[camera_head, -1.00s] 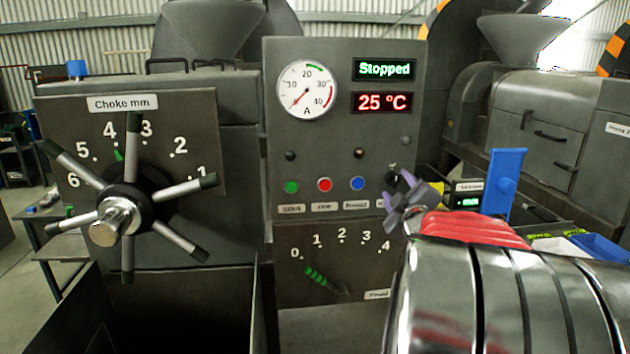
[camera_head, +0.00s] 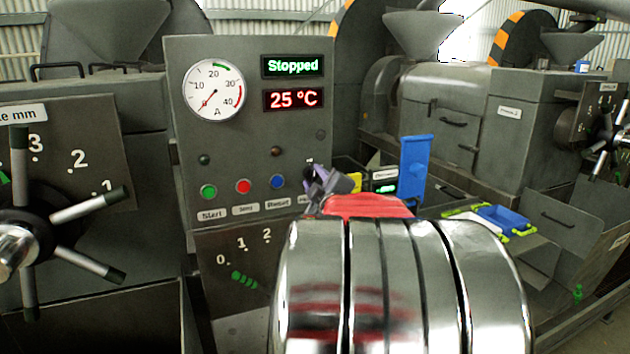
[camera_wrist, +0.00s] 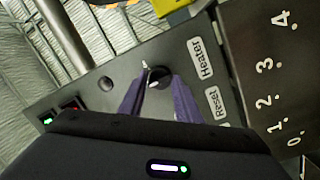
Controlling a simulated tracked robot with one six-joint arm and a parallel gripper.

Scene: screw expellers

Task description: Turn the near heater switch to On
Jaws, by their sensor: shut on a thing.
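The near heater switch is a small black round knob (camera_wrist: 157,77) with a white pointer line, beside the "Heater" label (camera_wrist: 201,58) in the wrist view. My gripper (camera_wrist: 155,84) has its two purple fingers on either side of the knob, shut on it. In the head view my gripper (camera_head: 322,184) is at the right edge of the near control panel (camera_head: 240,145), right of the blue button (camera_head: 278,181). It largely hides the switch there. I cannot tell which setting the pointer marks.
The panel displays read "Stopped" (camera_head: 292,66) and "25 °C" (camera_head: 293,99). Green (camera_head: 208,192) and red (camera_head: 243,186) buttons sit left of the blue one. A choke handwheel (camera_head: 25,235) is at far left. A blue upright piece (camera_head: 415,168) stands behind my arm.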

